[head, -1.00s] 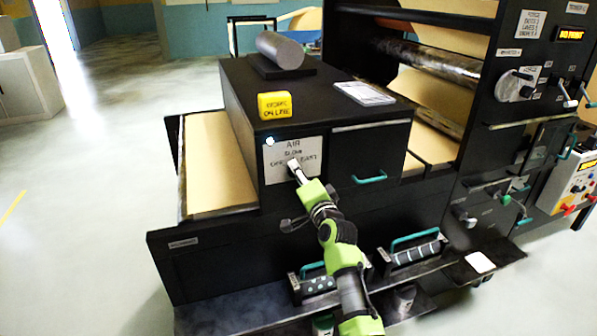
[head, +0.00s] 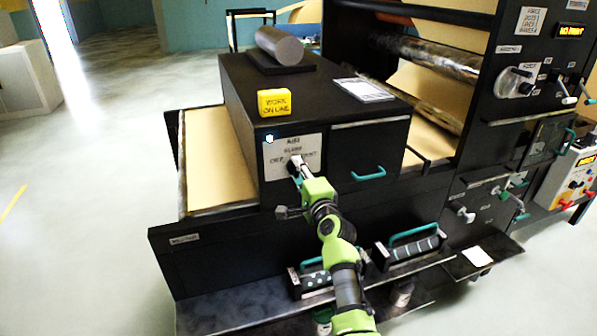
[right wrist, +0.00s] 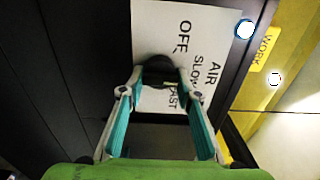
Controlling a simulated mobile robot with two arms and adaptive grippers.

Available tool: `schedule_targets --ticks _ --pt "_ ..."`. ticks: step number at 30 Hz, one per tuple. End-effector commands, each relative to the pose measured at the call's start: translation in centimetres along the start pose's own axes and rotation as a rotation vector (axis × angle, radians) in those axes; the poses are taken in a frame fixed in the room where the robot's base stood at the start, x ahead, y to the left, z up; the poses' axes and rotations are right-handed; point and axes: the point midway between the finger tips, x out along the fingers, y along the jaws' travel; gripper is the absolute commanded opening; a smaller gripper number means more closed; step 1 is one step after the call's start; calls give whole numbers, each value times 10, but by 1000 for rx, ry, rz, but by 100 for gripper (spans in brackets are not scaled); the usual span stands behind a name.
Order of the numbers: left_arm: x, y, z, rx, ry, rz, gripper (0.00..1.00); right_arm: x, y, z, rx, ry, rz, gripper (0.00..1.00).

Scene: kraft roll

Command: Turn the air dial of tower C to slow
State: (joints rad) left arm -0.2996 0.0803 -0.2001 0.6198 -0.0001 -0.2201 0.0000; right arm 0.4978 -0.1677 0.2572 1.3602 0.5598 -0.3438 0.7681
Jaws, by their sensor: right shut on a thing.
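The air dial (right wrist: 158,76) is a dark knob on a white label plate (head: 281,157) marked AIR, OFF, SLOW and FAST, on the front of the black machine. My right gripper (head: 295,163) reaches the plate from below and covers most of the dial in the head view. In the right wrist view its two teal-padded fingers (right wrist: 160,92) are closed on the dial's sides. The dial's pointer is hidden, so its setting cannot be told. My left gripper is not in view.
A yellow block (head: 274,102) reading "work on line" sits on top above the plate, near a grey cylinder (head: 279,46) and a white notepad (head: 364,90). A drawer with a teal handle (head: 368,173) is right of the dial. Patterned rollers (head: 412,249) lie on the shelf below.

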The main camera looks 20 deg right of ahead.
Motion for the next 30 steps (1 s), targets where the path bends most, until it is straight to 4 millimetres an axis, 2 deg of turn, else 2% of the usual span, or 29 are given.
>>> schedule_targets --ticks 6,7,9,24,26,30 --pt "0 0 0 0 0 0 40 0 1 0 0 0 1 9" --pt "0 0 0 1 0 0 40 0 1 0 0 0 1 33" --pt "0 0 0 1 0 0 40 0 1 0 -1 0 1 48" --pt "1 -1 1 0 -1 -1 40 0 0 0 -15 0 0 48" --pt "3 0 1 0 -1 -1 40 0 1 -1 -46 1 0 48" --pt "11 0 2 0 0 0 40 0 2 -1 -221 0 -1 48"
